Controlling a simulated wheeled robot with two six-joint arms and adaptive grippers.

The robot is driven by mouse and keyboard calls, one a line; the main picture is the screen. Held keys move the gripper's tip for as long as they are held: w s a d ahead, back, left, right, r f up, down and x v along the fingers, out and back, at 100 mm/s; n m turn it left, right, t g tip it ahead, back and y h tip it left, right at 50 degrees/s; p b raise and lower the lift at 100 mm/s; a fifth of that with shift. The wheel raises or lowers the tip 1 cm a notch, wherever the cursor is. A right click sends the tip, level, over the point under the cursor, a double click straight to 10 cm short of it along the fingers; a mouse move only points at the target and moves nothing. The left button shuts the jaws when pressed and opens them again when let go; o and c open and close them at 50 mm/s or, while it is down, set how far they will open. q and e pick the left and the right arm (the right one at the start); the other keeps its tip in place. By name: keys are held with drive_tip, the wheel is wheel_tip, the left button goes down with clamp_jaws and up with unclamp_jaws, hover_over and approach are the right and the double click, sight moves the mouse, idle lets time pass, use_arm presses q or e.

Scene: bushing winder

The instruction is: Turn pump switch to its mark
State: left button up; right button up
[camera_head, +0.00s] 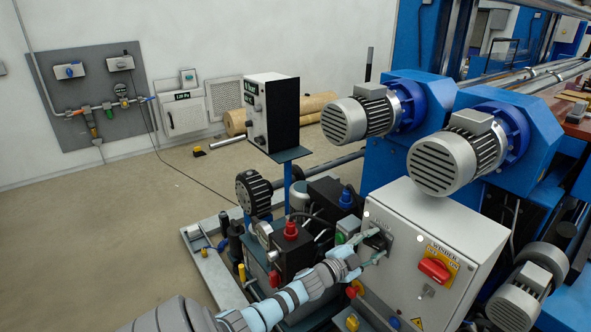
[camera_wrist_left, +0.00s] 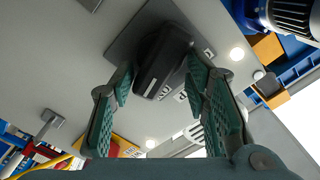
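The pump switch is a black knob (camera_wrist_left: 163,62) on a dark square plate (camera_wrist_left: 125,42), fixed to the grey control cabinet's face. In the head view the switch (camera_head: 378,241) is small and partly covered by my gripper. My left gripper (camera_head: 372,250) is at the switch. In the left wrist view its green-padded fingers (camera_wrist_left: 158,72) stand apart, one on each side of the knob. Whether a pad touches the knob is hard to tell. My right gripper is in neither view.
The cabinet (camera_head: 455,222) also carries a red WINDER switch (camera_head: 434,269) on a yellow plate, right of my gripper. Two grey motors (camera_head: 447,160) overhang it. A pump unit with a red knob (camera_head: 290,230) stands left. Open floor (camera_head: 110,220) lies farther left.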

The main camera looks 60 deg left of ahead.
use_arm(q)
drive_tip(key=n, duration=0.3)
drive_tip(key=shift+a+r, duration=0.15)
drive_tip(key=shift+r, duration=0.15)
drive_tip(key=n, duration=0.6)
drive_tip(key=shift+a, duration=0.25)
drive_tip(key=s+p, duration=0.7)
drive_tip(key=s, duration=0.8)
drive_tip(key=s+d+f+g+p, duration=0.2)
drive_tip(key=s+f+g, duration=0.2)
drive_tip(key=s+f, duration=0.3)
drive_tip(key=s+d+f+g+y+p, duration=0.1)
drive_tip(key=s+f+g, duration=0.4)
drive_tip(key=f, duration=0.7)
drive_tip(key=shift+s+d+f+n+y+p, duration=0.3)
drive_tip(key=shift+s+d+p, duration=0.25)
drive_tip(key=shift+s, duration=0.45)
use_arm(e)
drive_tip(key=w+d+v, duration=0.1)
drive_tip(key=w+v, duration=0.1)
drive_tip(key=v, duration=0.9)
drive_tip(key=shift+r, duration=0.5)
use_arm(q)
drive_tip(key=shift+a, duration=0.1)
